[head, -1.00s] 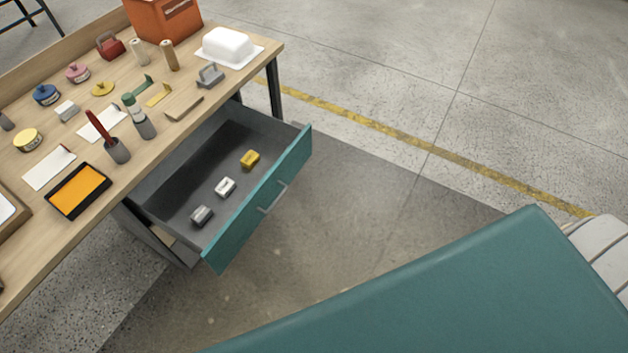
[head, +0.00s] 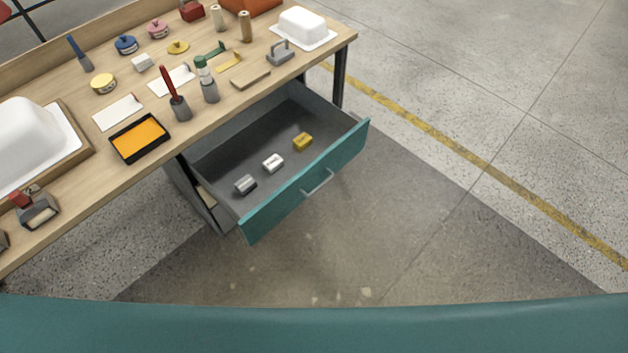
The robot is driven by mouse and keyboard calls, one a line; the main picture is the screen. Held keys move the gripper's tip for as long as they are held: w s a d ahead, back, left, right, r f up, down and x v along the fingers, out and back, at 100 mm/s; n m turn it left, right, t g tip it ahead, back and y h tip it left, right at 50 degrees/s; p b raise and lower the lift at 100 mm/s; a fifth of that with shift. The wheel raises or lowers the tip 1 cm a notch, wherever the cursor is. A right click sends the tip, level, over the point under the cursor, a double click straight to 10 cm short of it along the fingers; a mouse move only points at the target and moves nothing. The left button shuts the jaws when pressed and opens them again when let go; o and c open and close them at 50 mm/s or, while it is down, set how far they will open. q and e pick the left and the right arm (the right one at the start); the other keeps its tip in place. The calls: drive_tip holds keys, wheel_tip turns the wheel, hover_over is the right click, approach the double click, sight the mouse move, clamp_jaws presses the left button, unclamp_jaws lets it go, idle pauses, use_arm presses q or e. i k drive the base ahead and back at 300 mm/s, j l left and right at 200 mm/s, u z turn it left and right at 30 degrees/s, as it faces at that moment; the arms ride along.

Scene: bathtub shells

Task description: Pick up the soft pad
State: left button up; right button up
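No thing is plainly marked as the soft pad, and I cannot tell which one it is. Three small blocks lie in the open drawer (head: 225,160) under the bench: a yellow one (head: 302,141), a white one (head: 273,163) and a grey one (head: 245,184). An orange pad-like sheet (head: 139,139) lies in a black tray on the bench top. A small whitish block (head: 142,62) also sits on the bench. Neither of my grippers is in view.
The wooden bench (head: 70,215) holds a large white shell (head: 28,140) at left, a smaller one (head: 302,26) at the far right end, brushes in holders and several lidded pots. The teal drawer front (head: 310,180) sticks out over the floor. Floor to the right is clear.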

sight(304, 140)
drive_tip(key=u, duration=1.15)
drive_tip(key=i+l+u, duration=0.1)
drive_tip(key=l, duration=0.65)
drive_tip(key=i+l+u, duration=0.1)
drive_tip(key=l, duration=0.6)
drive_tip(key=i+l+u, duration=0.1)
drive_tip(key=l, duration=0.65)
